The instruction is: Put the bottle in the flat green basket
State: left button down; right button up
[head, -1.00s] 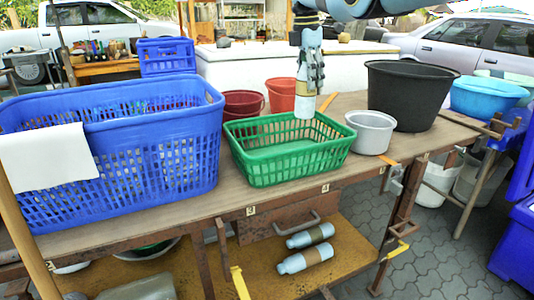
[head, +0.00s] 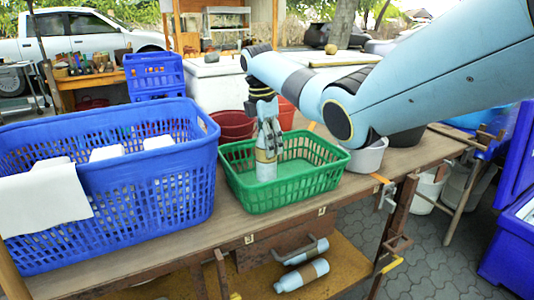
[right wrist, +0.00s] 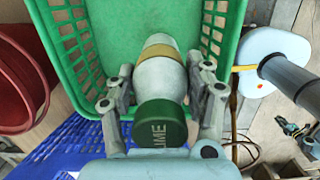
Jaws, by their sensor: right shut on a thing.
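The bottle (head: 266,170) is pale with a tan band and hangs about upright, its lower part inside the outline of the flat green basket (head: 300,196). I cannot tell whether its bottom touches the basket floor. My right gripper (head: 268,128) is shut on the bottle's upper part. In the right wrist view the bottle (right wrist: 158,75) shows its dark green cap between the fingers of the right gripper (right wrist: 160,95), with the green basket (right wrist: 75,45) around and beneath it. My left gripper is not in view.
A large blue basket (head: 150,190) holding white items stands left of the green one, with a white cloth (head: 45,195) over its rim. Red buckets (head: 232,125) stand behind. A grey bowl (head: 368,158) is close at the right. Two similar bottles (head: 302,275) lie on the lower shelf.

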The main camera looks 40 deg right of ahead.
jog(key=shift+a+f, duration=0.1)
jog(key=shift+a, duration=0.15)
jog(key=shift+f, duration=0.35)
jog(key=shift+f+b, duration=0.4)
jog(key=shift+f, duration=1.3)
jog(key=shift+f, duration=0.1)
jog(key=o, duration=1.5)
jog(key=shift+c, duration=0.2)
jog(key=r, duration=0.4)
jog(key=a+r+p, duration=0.1)
jog(key=r, duration=0.3)
jog(key=r+p, duration=0.1)
jog(key=r, duration=0.3)
jog(key=shift+w+a+r, duration=0.1)
jog(key=shift+w+a, duration=0.1)
